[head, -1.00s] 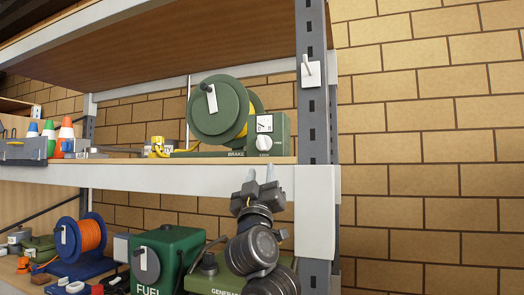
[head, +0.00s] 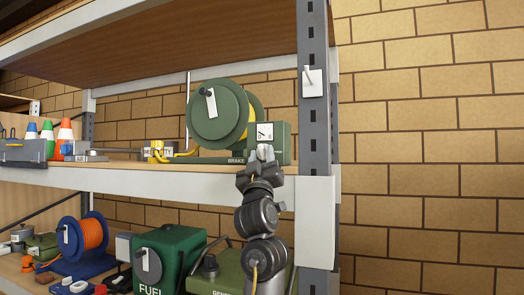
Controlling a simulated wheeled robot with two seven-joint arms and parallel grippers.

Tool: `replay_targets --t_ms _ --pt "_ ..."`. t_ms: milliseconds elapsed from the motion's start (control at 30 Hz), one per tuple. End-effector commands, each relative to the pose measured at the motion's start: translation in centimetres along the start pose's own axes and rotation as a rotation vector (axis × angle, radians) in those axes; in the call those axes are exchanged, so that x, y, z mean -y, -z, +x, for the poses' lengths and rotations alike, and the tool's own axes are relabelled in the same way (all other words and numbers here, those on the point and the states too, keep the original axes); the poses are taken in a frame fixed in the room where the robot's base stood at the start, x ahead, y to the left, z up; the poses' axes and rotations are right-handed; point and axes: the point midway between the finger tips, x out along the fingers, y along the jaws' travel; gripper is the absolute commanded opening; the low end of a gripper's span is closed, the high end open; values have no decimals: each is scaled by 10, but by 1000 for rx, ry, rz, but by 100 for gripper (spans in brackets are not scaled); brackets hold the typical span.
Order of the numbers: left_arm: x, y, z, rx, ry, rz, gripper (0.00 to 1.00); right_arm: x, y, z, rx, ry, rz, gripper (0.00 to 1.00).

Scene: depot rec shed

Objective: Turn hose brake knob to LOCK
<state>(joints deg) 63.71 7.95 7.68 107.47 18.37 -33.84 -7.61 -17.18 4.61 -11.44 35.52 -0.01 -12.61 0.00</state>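The green hose reel (head: 216,112) with a yellow hose stands on the upper shelf. Its green brake box (head: 283,142) is at the right, with a white dial plate (head: 264,133) above the knob. The white brake knob is mostly hidden behind my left gripper (head: 264,153), so its pointer setting is not readable. My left gripper is in front of the knob, coming up from below. The fingers look close around or against the knob, but I cannot tell whether they grip it. My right gripper is not in view.
A grey upright (head: 314,125) with a white switch plate (head: 312,82) stands right of the box. The white shelf beam (head: 150,181) runs below the reel. A green fuel can (head: 170,255) and orange cord reel (head: 92,234) are on the lower shelf. Small cones (head: 65,130) stand left.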

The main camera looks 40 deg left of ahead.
Motion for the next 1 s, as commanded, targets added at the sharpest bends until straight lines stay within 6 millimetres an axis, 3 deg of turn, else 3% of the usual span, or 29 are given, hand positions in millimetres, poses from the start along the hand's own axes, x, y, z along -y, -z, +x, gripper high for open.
replay_targets --t_ms 300,600,733,1000 --pt "0 -1 2 0 0 0 35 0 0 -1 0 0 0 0" --pt "0 -1 2 0 0 0 0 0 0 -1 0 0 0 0" --pt "1 -1 2 0 -5 5 0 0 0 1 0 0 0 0" --pt "6 -2 0 -5 -149 157 0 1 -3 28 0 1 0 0"
